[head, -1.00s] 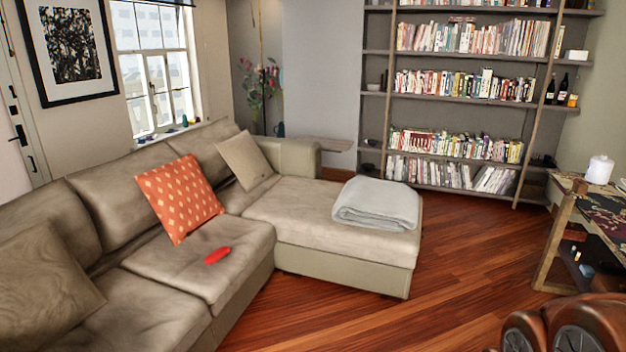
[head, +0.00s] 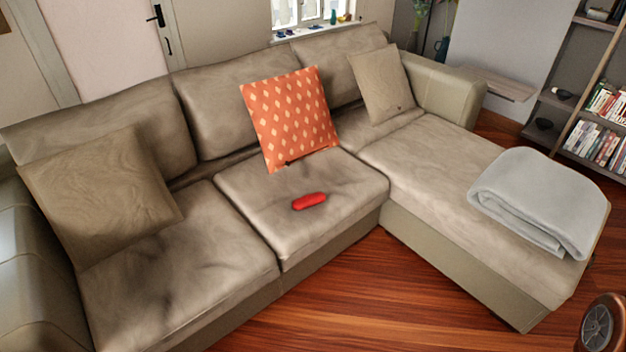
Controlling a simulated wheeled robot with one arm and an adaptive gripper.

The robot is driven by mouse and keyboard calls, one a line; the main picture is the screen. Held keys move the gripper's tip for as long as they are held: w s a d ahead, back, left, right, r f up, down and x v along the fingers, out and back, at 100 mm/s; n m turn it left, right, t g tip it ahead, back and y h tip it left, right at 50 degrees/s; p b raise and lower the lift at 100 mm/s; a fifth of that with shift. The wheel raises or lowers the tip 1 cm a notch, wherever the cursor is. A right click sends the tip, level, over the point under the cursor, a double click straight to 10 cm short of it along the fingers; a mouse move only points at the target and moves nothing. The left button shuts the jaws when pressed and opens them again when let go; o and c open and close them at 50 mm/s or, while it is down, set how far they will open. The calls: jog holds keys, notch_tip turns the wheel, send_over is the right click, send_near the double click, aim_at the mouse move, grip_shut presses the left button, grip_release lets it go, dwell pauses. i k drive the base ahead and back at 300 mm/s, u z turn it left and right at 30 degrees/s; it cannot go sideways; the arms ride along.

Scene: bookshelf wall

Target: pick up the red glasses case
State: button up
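The red glasses case (head: 309,201) lies on the middle seat cushion of the beige sofa (head: 240,290), near the cushion's front half. It is a small, rounded, elongated shape and nothing covers it. An orange patterned pillow (head: 289,117) leans on the backrest just behind it. My gripper is not in view.
A folded grey blanket (head: 540,200) lies on the chaise at the right. Beige pillows (head: 100,195) stand at both sides of the sofa. The wooden floor (head: 400,310) in front is clear, except for a brown wheel-like object (head: 598,325) at the lower right.

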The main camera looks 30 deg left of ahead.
aim_at(314, 198)
jog(key=u, duration=0.45)
jog(key=i, duration=1.2)
jog(key=u, duration=2.05)
jog(key=i, duration=1.15)
jog(key=u, duration=0.75)
